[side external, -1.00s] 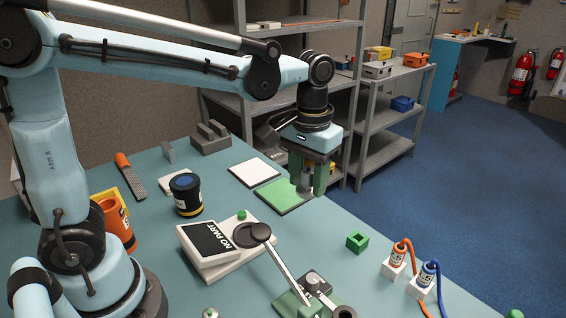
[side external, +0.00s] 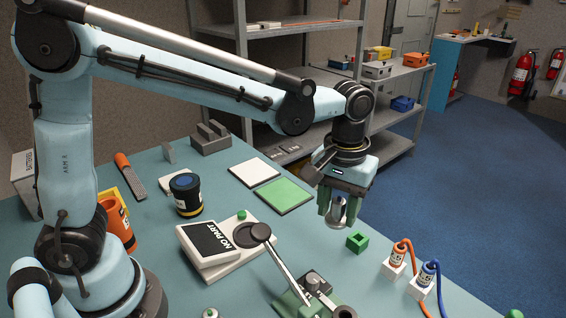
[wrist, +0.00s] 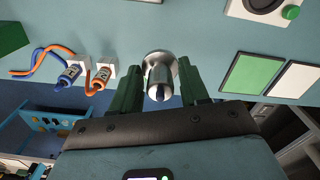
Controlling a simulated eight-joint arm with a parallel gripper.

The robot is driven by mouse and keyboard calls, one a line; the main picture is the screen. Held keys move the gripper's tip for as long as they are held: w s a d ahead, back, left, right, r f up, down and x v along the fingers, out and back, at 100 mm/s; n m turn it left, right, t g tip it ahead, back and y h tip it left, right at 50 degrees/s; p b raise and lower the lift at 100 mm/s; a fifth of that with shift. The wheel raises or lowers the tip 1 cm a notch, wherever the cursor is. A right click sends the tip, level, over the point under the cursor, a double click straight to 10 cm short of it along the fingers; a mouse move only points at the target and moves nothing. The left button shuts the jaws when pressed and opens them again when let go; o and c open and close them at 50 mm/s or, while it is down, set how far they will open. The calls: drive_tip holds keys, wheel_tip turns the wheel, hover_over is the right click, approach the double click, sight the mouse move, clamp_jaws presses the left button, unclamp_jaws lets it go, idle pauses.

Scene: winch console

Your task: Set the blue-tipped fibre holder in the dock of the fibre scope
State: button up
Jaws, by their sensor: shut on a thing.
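My gripper (side external: 338,210) is shut on a silver, flanged cylindrical piece (side external: 338,217), held in the air above the right part of the bench. In the wrist view this piece (wrist: 160,72) sits between the green fingers, with a small dark-blue tip at its near end; it looks like the blue-tipped fibre holder. A white instrument (side external: 232,262) with a "NO PART" screen, a green button and a dark round socket stands left of my gripper. It seems to be the fibre scope, and the socket (side external: 261,232) may be its dock.
A metal lever (side external: 290,272) on a green base stands at the front. A green open cube (side external: 357,241) is just below right of my gripper. Orange (side external: 396,258) and blue (side external: 427,274) cabled plugs stand further right. Green (side external: 284,195) and white (side external: 254,171) pads lie behind.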

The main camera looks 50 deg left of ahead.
drive_tip(key=shift+d+f, duration=0.1)
drive_tip(key=shift+d, duration=0.1)
hover_over(323, 222)
wheel_tip(323, 222, down, 7)
drive_tip(key=shift+d+r, duration=0.1)
drive_tip(key=shift+f, duration=1.9)
drive_tip(key=shift+f, duration=0.25)
drive_tip(key=o, duration=1)
drive_tip(key=shift+r, duration=0.15)
